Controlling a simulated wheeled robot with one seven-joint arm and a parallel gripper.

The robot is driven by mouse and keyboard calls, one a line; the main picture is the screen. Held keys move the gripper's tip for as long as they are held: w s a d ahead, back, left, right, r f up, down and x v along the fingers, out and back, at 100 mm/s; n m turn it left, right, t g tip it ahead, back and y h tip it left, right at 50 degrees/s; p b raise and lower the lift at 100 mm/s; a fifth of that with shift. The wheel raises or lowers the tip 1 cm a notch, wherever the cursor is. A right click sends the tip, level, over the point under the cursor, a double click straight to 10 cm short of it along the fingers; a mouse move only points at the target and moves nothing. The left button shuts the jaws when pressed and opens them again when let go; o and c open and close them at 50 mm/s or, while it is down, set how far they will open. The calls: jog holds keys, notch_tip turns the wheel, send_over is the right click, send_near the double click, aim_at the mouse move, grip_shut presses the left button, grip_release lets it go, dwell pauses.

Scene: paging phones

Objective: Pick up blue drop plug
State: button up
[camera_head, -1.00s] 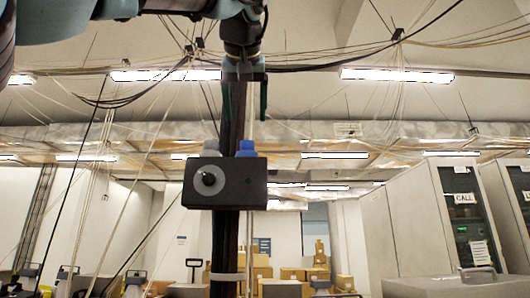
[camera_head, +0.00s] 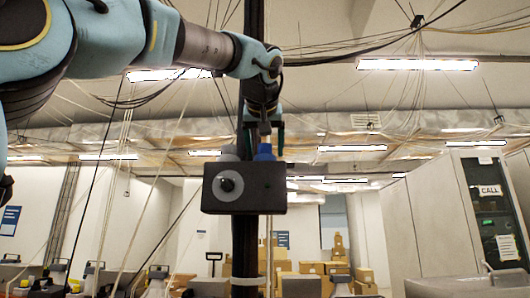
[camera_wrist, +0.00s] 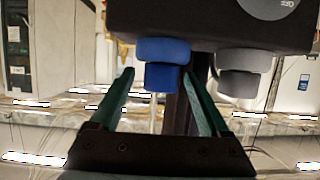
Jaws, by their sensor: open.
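The blue drop plug (camera_head: 264,152) stands upright on top of a dark box (camera_head: 245,187) with a round grey dial on its front. It also shows in the wrist view (camera_wrist: 163,62), upside down under the box. A grey plug (camera_head: 229,153) sits beside it on the same box, also in the wrist view (camera_wrist: 242,72). My gripper (camera_head: 265,150) points down from above, open, its two green fingers on either side of the blue plug's upper part. In the wrist view the fingertips (camera_wrist: 160,72) flank the plug, with gaps showing; I see no contact.
A dark vertical post (camera_head: 246,250) runs behind the box and up beside my gripper. Thin cables hang at the left and across the ceiling. Grey cabinets (camera_head: 430,215) stand at the right, and cardboard boxes (camera_head: 310,268) are stacked behind.

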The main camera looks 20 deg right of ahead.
grip_shut()
dwell(0.6)
